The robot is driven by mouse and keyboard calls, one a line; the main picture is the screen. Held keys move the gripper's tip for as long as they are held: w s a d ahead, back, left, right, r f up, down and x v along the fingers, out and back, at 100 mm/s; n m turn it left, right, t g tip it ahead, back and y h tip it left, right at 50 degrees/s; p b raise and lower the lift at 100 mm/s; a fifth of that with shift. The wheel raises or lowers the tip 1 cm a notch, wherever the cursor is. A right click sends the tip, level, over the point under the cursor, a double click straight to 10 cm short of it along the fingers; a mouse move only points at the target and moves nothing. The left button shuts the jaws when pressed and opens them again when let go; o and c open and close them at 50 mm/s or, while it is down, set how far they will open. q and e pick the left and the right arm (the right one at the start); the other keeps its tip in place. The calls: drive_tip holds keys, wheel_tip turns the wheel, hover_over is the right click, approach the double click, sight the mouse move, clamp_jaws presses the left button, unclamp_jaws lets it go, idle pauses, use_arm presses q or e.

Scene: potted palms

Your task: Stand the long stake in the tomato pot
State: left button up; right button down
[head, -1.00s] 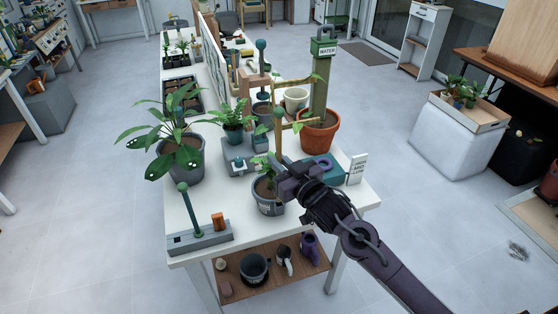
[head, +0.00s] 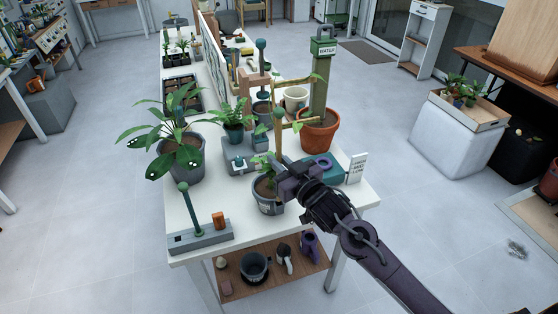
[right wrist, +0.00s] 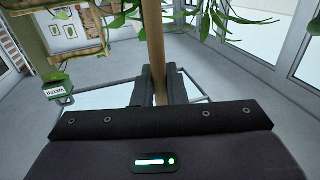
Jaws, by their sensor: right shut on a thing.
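The long stake (head: 279,140) is a tan upright rod with a green top. My right gripper (head: 283,174) is shut on it, low on the rod, above the right side of the tomato pot. The stake also shows between both fingers (right wrist: 160,85) in the right wrist view, running up out of frame. The tomato pot (head: 268,208) is grey with a pale label, dark soil and a small leafy plant, at the table's front. The stake's lower end is hidden behind the gripper, so I cannot tell whether it is in the soil. My left gripper is not in view.
A leafy plant in a grey pot (head: 183,165) stands to the left. A grey block (head: 200,238) with a green-topped post is at the front left corner.

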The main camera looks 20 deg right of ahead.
drive_tip(key=shift+f, duration=0.15)
drive_tip(key=shift+f+b, duration=1.35)
drive_tip(key=shift+f, duration=0.75)
drive_tip(key=c, duration=1.4)
unclamp_jaws()
drive_tip(key=shift+o, duration=0.5)
drive_tip(key=o, duration=0.4)
